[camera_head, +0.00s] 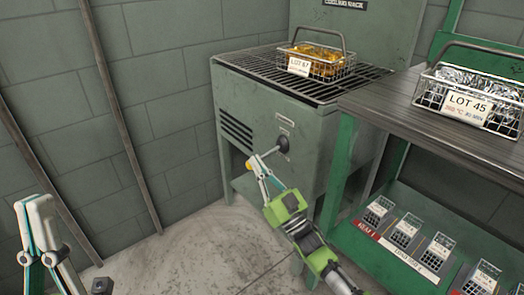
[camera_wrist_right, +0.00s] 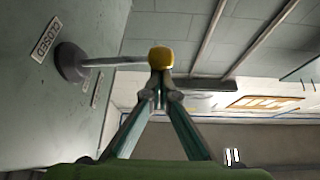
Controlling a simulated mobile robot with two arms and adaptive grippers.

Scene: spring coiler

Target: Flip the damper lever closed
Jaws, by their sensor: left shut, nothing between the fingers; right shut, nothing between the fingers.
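The damper lever has a dark round hub (camera_head: 283,143) on the front of the green cooling cabinet (camera_head: 262,110). Its rod runs left and slightly down to a yellow knob (camera_head: 249,164). In the right wrist view the hub (camera_wrist_right: 70,62), the rod (camera_wrist_right: 115,61) and the knob (camera_wrist_right: 160,57) show clearly. My right gripper (camera_head: 259,171) is shut and empty, its tips right at the knob; in the wrist view the fingertips (camera_wrist_right: 160,88) overlap its lower edge. Contact is hard to tell. My left gripper (camera_head: 36,228) is shut and empty at the lower left, away from the cabinet.
A wire basket (camera_head: 318,64) marked LOT 67 sits on the cabinet's rack. A basket (camera_head: 470,98) marked LOT 45 stands on the bench (camera_head: 430,115) at right. Small bins (camera_head: 405,232) line the shelf below. The floor (camera_head: 180,250) left of the cabinet is clear.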

